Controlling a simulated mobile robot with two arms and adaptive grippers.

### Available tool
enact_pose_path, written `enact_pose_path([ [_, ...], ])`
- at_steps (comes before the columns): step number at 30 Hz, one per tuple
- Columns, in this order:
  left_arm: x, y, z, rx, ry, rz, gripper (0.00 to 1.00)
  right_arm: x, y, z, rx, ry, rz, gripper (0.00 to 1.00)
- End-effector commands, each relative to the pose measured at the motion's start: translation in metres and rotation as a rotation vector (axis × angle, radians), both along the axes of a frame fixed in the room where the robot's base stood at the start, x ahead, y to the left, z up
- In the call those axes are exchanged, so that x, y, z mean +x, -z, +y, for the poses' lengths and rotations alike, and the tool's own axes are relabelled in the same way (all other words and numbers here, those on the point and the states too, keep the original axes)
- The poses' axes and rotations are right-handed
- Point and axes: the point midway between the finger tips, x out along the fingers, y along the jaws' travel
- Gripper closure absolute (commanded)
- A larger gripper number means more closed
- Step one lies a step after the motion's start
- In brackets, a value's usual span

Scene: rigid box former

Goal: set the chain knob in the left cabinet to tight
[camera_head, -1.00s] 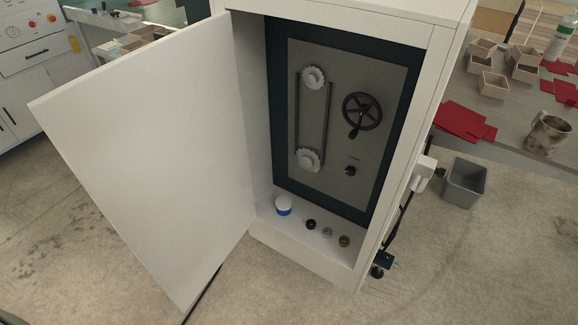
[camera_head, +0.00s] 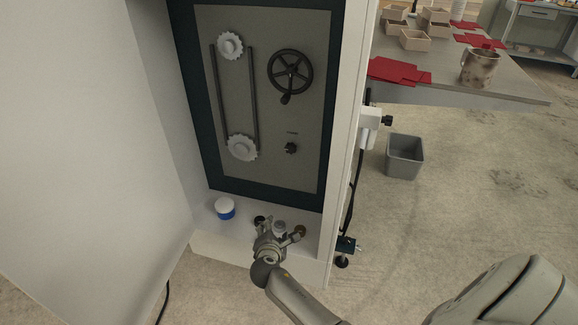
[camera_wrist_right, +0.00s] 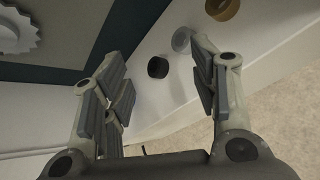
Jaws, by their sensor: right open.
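The chain knob (camera_head: 291,148) is a small black knob low on the right of the grey panel (camera_head: 232,100) inside the open left cabinet. Its setting is too small to read. Two white sprockets, the upper (camera_head: 230,46) and the lower (camera_head: 242,148), carry a dark chain to its left. A black handwheel (camera_head: 290,74) is above it. My right gripper (camera_head: 278,226) is open and empty, below the knob and in front of the cabinet floor. In the right wrist view its fingers (camera_wrist_right: 160,92) are apart with nothing between them. My left gripper is not in view.
A blue-and-white tub (camera_head: 225,208) and small round pieces, one black (camera_wrist_right: 158,67), one grey (camera_wrist_right: 181,40), one brass-coloured (camera_wrist_right: 222,8), are on the cabinet floor. The open door (camera_head: 80,150) stands left. A grey bin (camera_head: 405,156) and a table (camera_head: 460,85) are at right.

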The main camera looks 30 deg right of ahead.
Motion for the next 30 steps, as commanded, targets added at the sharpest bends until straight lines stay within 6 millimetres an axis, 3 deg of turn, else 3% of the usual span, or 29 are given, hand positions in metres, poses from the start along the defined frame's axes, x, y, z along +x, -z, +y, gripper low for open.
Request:
enact_pose_path([
  [1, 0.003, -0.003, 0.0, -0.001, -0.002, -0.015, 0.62, 0.017, -0.018, -0.007, -0.089, -0.003, -0.035, 0.46],
  [4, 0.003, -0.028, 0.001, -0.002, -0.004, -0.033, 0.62, 0.037, -0.071, -0.021, -0.271, 0.013, -0.073, 0.46],
  [9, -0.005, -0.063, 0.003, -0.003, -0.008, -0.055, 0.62, 0.045, -0.144, -0.04, -0.496, 0.079, -0.108, 0.46],
  [12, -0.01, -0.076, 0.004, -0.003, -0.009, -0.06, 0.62, 0.043, -0.17, -0.046, -0.57, 0.114, -0.114, 0.46],
  [16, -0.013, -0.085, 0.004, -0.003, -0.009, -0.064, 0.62, 0.043, -0.187, -0.051, -0.614, 0.136, -0.115, 0.46],
  [23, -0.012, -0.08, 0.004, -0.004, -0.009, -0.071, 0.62, 0.062, -0.189, -0.075, -0.619, 0.14, -0.115, 0.46],
  [30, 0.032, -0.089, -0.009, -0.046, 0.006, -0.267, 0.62, 0.09, -0.188, -0.107, -0.619, 0.137, -0.115, 0.46],
])
